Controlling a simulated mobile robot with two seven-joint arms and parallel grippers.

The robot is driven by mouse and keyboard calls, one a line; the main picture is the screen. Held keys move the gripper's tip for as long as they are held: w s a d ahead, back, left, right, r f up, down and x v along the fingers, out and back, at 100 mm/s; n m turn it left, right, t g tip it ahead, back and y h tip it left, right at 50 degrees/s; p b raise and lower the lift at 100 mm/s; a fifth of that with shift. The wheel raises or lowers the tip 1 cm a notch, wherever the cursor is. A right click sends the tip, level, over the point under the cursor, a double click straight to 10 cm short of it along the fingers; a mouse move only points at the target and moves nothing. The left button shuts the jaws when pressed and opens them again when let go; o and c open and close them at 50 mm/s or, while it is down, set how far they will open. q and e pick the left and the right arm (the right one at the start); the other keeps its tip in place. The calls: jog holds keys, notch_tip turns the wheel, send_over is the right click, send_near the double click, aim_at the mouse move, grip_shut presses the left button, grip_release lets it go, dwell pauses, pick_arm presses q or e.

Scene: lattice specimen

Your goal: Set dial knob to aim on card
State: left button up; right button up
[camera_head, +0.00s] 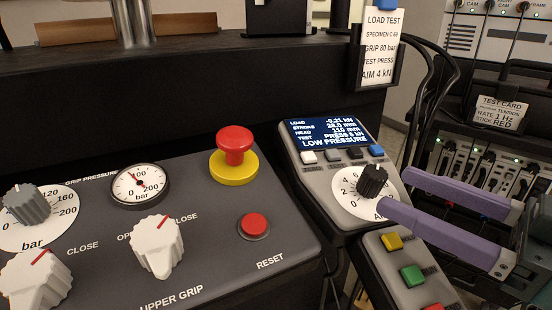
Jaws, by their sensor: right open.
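The dial knob (372,181) is dark and ridged. It stands on a round white dial (347,199) with numbers, on the small console below the screen. A pale mark shows near the knob's top; the exact value it points to is too small to read surely. The card (381,50) hangs in a dark holder at the upper right and reads "AIM 4 kN" on its bottom line. My right gripper (396,190) comes in from the right with two purple fingers. It is open, its fingertips close to the knob's right side; contact cannot be told. My left gripper is out of view.
The blue screen (332,134) reads "LOW PRESSURE". A row of small buttons (343,154) lies between screen and dial. A pad with coloured buttons (411,275) sits below my fingers. A red mushroom button (235,143), a gauge (139,185) and white knobs (158,246) stand on the left panel.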

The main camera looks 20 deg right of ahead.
aim_at(369, 194)
jog(key=b+x, duration=0.1)
jog(key=x, duration=0.4)
grip_shut()
dwell(0.5)
